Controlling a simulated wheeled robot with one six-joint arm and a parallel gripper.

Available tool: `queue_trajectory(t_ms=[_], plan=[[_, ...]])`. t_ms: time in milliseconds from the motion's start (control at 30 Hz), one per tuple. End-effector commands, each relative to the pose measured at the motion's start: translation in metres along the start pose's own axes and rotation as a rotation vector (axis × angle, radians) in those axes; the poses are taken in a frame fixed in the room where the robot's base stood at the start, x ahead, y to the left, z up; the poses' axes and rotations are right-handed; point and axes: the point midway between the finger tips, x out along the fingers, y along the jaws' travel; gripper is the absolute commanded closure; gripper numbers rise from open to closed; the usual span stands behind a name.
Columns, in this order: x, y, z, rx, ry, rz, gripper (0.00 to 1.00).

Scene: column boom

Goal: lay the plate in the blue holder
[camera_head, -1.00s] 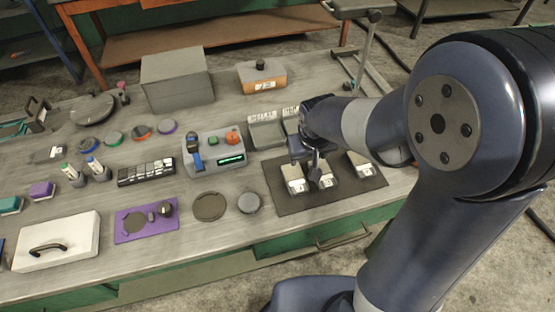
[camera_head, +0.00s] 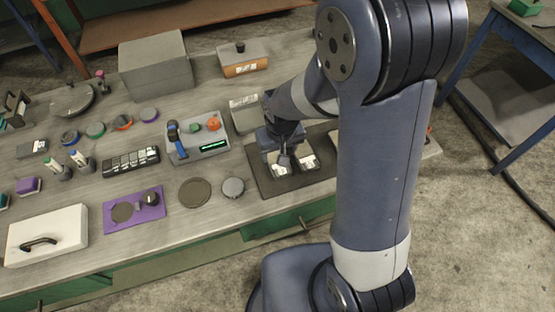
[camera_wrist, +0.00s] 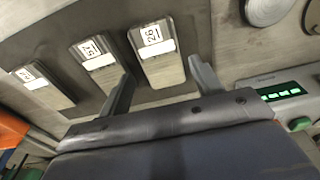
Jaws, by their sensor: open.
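Three metal blocks with white labels lie in a row on a dark mat (camera_head: 262,182); I cannot tell whether one is the plate. My gripper (camera_wrist: 162,82) is open and empty above the block labelled 2.6 (camera_wrist: 165,68), which shows between its fingers in the wrist view. In the head view my gripper (camera_head: 284,158) is over the mat's left part, and my arm hides the third block. Flat round discs, one dark (camera_head: 195,192) and one grey (camera_head: 233,187), lie left of the mat. A blue-rimmed round piece (camera_head: 70,138), perhaps the blue holder, lies at far left.
A grey device with a green display (camera_head: 197,147) stands left of the mat. A grey box (camera_head: 156,68) stands at the back, a white case (camera_head: 47,235) front left. The bench's front edge is close.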

Motion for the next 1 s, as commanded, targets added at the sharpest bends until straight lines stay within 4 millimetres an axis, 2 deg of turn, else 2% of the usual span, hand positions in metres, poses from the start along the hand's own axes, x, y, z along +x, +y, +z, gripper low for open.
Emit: queue_trajectory(t_ms=[300, 633, 1000], plan=[[0.033, -0.001, 0.000, 0.000, -0.003, 0.000, 0.38], [0.037, -0.001, 0.000, 0.000, 0.000, 0.000, 0.38], [0.037, -0.001, 0.000, 0.000, 0.000, 0.000, 0.68]])
